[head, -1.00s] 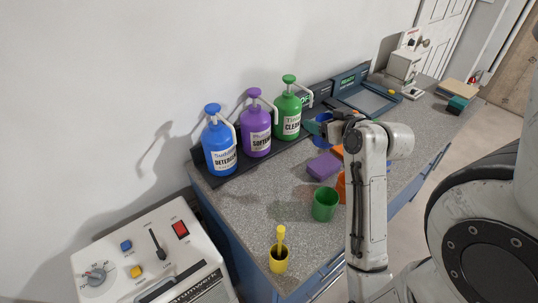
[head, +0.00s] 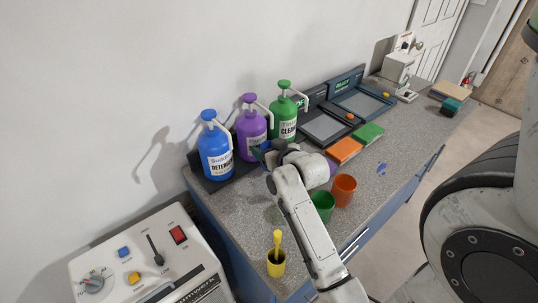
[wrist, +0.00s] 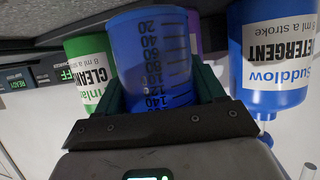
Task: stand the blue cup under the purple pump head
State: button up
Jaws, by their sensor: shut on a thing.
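The blue cup (wrist: 158,60), with dark scale marks, fills the middle of the wrist view. My gripper (wrist: 155,95) is shut on it, a green finger on each side. In the head view my gripper (head: 262,152) is at the front of the purple pump bottle (head: 251,126), and the wrist hides most of the cup. The purple pump head (head: 249,98) tops that bottle, its spout pointing right and forward. A strip of the purple bottle (wrist: 194,28) shows behind the cup in the wrist view. Whether the cup touches the counter cannot be told.
The blue detergent bottle (head: 215,150) stands left of the purple one, the green cleaner bottle (head: 283,112) right. A green cup (head: 322,207), an orange cup (head: 344,189) and a yellow cup (head: 276,264) stand on the grey counter (head: 238,216). Sponges and scales lie farther right.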

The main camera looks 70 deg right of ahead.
jog(key=shift+f, duration=1.35)
jog(key=shift+f, duration=0.1)
jog(key=o, duration=1.2)
jog(key=shift+s, duration=0.1)
jog(key=shift+c, duration=0.2)
jog(key=shift+v, duration=3.75)
